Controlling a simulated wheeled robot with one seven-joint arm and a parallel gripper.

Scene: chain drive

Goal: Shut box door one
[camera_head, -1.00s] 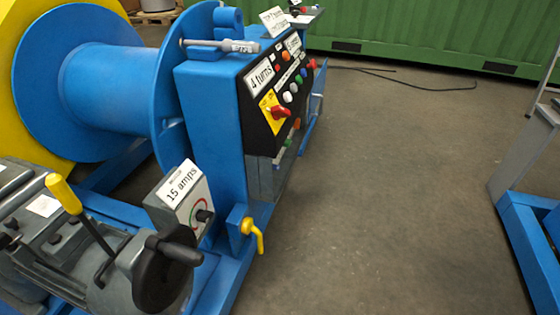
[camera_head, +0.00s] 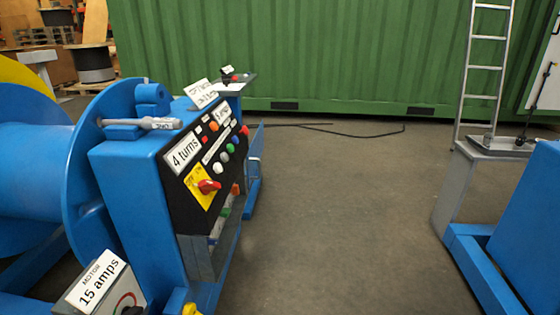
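A blue machine cabinet (camera_head: 130,200) stands at the left, with a sloped black control panel (camera_head: 190,198) carrying a red switch, coloured buttons and a "4 turns" label. Under the panel is a grey box-like part (camera_head: 197,258), with green and orange bits beside it. A blue upright panel (camera_head: 254,155) shows beyond the cabinet's far end; I cannot tell whether it is a door. No door is clearly marked as box door one, and I cannot tell its state. My gripper is not in view.
Free concrete floor (camera_head: 320,220) lies between the cabinet and a blue frame (camera_head: 475,265) at the right. A ladder (camera_head: 484,70) and a green container (camera_head: 300,55) stand behind. A black cable (camera_head: 350,133) lies on the floor. A "15 amps" motor box (camera_head: 95,290) is at lower left.

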